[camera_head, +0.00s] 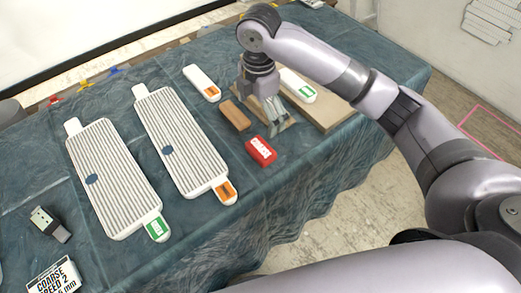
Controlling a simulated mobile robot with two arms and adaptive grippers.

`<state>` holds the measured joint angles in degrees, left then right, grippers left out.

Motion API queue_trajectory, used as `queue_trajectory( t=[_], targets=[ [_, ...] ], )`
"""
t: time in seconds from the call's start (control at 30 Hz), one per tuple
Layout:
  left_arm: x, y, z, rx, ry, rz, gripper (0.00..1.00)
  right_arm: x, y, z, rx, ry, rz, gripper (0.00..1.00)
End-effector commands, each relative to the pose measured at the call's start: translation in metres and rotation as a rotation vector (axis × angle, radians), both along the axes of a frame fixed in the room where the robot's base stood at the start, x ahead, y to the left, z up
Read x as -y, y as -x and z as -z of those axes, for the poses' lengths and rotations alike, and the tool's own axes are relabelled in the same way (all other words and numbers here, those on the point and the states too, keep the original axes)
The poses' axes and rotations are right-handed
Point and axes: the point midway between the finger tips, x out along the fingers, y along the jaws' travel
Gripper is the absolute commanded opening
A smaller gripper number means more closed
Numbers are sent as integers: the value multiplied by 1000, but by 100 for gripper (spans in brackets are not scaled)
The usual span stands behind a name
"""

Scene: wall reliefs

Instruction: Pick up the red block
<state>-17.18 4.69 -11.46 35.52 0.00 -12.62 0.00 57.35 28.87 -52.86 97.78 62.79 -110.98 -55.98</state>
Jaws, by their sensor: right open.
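The red block (261,151) lies on the dark teal cloth near the table's right front edge. It has white lettering on it. My right gripper (274,117) reaches down from above, just behind the red block in the picture. It is open and appears apart from the block. Nothing is clearly seen between its fingers, whose exact height above the table I cannot tell. My left gripper is not in view.
A brown block (235,115) lies close to the gripper's left. Two white ribbed panels (113,180) (180,142) lie on the left. A white piece with a green label (298,85) and a wooden board (325,108) are behind the gripper. A black-and-silver object (50,224) lies front left.

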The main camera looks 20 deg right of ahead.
Motion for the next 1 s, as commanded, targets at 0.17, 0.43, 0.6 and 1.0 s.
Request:
queue_trajectory(
  t=[0.17,0.43,0.6,1.0],
  targets=[
    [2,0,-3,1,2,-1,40,2,0,17,-9,7,-7,100],
    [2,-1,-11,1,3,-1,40,2,0,76,-8,6,-6,100],
    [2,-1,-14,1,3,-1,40,2,-1,105,-6,5,-5,100],
    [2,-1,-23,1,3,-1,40,7,-5,144,-5,6,-4,100]
  ],
)
